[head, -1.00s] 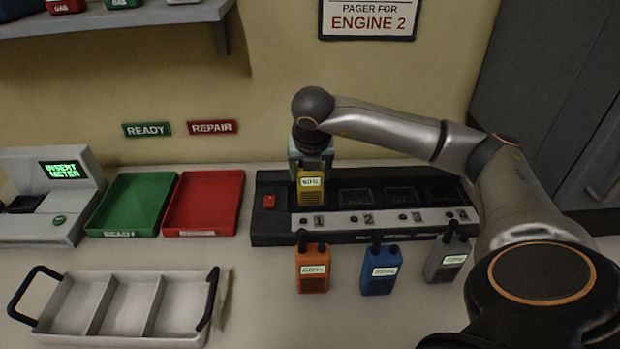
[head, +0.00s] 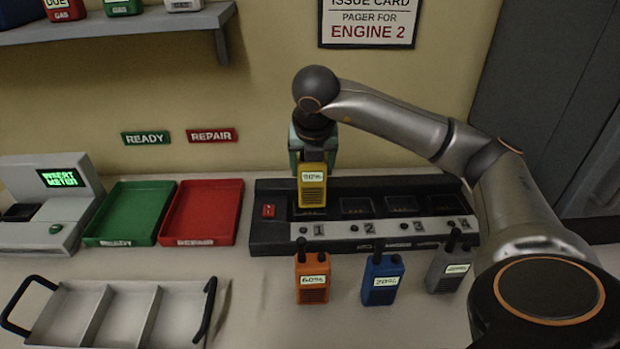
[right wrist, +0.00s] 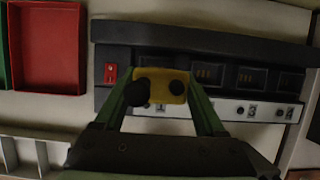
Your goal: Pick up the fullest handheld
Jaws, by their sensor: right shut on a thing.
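A yellow handheld (head: 313,188) with a label that seems to read 90% is upright in my right gripper (head: 312,158), above slot 1 of the black charger (head: 265,235). The dark slot shows just under it. In the right wrist view, both fingers (right wrist: 160,92) close on the yellow handheld's top (right wrist: 168,82). An orange handheld (head: 313,281) reads 60% and a blue one (head: 382,281) reads about 20%. A grey handheld (head: 450,270) has a label too small to read surely. These three stand in front of the charger. My left gripper is not in view.
Left of the charger lie a red tray (head: 201,242) and a green tray (head: 118,242), then a meter (head: 58,215) with a green display. A grey divided carrier (head: 70,308) stands at front left. A shelf (head: 125,20) hangs at upper left. Slots 2 to 4 look empty.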

